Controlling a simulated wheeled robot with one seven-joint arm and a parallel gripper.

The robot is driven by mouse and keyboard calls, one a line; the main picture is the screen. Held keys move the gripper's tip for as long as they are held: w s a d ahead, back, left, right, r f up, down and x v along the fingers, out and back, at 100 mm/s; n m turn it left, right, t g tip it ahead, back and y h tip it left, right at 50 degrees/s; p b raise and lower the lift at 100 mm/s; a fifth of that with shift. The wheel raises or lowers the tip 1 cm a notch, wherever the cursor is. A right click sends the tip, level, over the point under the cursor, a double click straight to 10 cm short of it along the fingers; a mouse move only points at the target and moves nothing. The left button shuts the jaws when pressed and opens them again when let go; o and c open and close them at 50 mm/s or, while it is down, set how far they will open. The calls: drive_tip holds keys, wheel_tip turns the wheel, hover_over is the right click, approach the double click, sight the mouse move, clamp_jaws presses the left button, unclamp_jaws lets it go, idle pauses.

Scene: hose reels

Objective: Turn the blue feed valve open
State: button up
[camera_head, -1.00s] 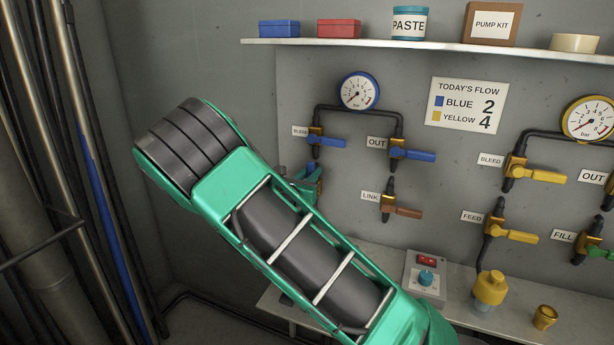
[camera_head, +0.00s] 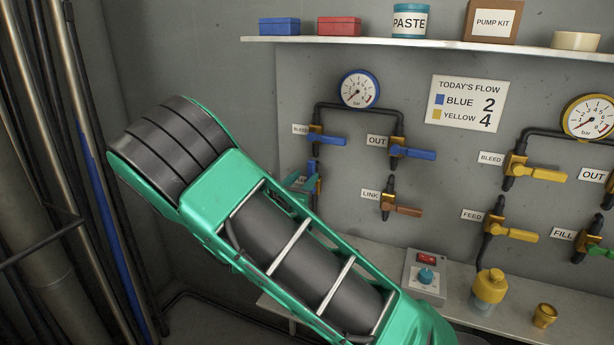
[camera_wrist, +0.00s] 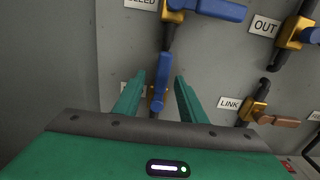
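The blue feed valve (camera_wrist: 157,98) sits on the wall below the blue bleed valve (camera_wrist: 200,8). Its blue handle stands roughly upright, in line with the pipe. In the head view the valve (camera_head: 312,172) is partly hidden by my arm and gripper. Its label in the wrist view is mostly covered by a finger. My gripper (camera_wrist: 160,76) is open, with one finger on each side of the valve handle in the picture. I see a gap on both sides and no clear contact. In the head view my gripper (camera_head: 301,184) is at the valve's left.
The blue OUT valve (camera_head: 412,153) and the brown-handled LINK valve (camera_head: 403,210) are to the right. The blue gauge (camera_head: 357,89) is above. A bench with a switch box (camera_head: 425,275) is below, and a shelf (camera_head: 430,45) runs above.

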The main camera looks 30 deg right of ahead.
drive_tip(key=v, duration=0.5)
drive_tip(key=shift+s+a, duration=0.2)
drive_tip(key=shift+a, duration=0.05)
drive_tip(key=s+d+f+m+g+y, duration=0.25)
drive_tip(key=s+d+m+g, duration=0.25)
drive_tip(key=s+d+m, duration=0.4)
drive_tip(key=s+d+f+m+g+y, duration=0.2)
drive_tip(key=s+d+f+m+g, duration=0.2)
drive_tip(key=s+d+m+g, duration=0.35)
drive_tip(key=s+a+r+m+y, duration=0.1)
drive_tip(key=s+a+m+y, duration=0.1)
drive_tip(key=s+m, duration=0.3)
drive_tip(key=s+a+r+m+y, duration=0.2)
drive_tip(key=s+m+y, duration=0.2)
drive_tip(key=s, duration=0.7)
drive_tip(key=s+a+r+m+y, duration=0.2)
drive_tip(key=s+m+y, duration=0.1)
drive_tip(key=s+m, duration=0.4)
drive_tip(key=shift+s+a+r+t, duration=0.2)
drive_tip(key=shift+s+a+t, duration=0.15)
drive_tip(key=shift+s, duration=0.3)
